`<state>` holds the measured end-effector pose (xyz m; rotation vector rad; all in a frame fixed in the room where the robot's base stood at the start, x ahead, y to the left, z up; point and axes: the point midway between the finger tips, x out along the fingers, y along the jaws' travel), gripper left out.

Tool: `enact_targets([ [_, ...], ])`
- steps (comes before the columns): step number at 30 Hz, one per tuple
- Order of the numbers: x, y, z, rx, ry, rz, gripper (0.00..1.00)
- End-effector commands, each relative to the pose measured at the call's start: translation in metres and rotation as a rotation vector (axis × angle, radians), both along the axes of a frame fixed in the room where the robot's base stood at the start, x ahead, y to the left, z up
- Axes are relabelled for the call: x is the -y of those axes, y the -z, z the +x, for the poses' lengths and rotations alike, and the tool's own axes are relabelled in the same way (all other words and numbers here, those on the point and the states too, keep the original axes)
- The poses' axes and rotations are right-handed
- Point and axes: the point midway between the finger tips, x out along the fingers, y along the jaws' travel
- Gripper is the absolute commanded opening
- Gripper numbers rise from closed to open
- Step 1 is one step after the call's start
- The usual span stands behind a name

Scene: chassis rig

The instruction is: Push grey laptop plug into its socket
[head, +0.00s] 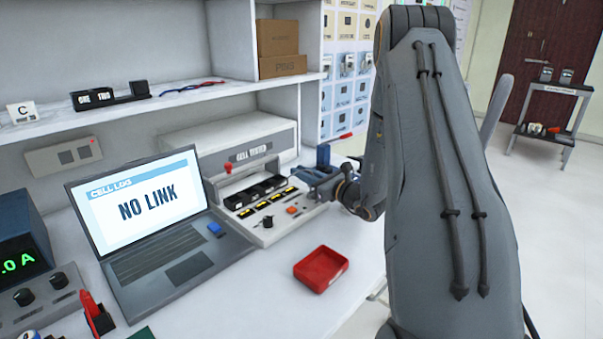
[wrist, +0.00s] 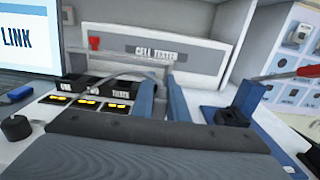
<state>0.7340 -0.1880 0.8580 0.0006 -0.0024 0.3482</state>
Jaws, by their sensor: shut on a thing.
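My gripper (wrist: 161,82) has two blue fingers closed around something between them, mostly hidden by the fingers. A thin grey cable (wrist: 115,73) runs to the fingertips, so the held thing seems to be the grey laptop plug. In the head view my gripper (head: 312,179) is at the right end of the tester panel, small and partly hidden by my arm. The laptop (head: 150,215) is open at the left and its screen reads "NO LINK". I cannot make out the plug's socket in either view.
The cell tester (head: 255,150) stands behind a panel (head: 265,232) with black blocks, yellow-marked slots and a knob. A blue stand (wrist: 228,110) is right of the fingers. A red tray (head: 321,268) sits in front. The bench between laptop and tray is clear.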

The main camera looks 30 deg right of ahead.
Motion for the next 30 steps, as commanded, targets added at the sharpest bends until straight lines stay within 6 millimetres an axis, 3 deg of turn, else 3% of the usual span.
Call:
enact_targets([
  [28,0.0,0.022,0.0,0.0,0.0,0.0,0.0],
  [29,0.0,0.021,0.0,0.0,0.0,0.0,0.17],
  [30,0.0,0.021,0.0,0.0,0.0,0.0,0.24],
])
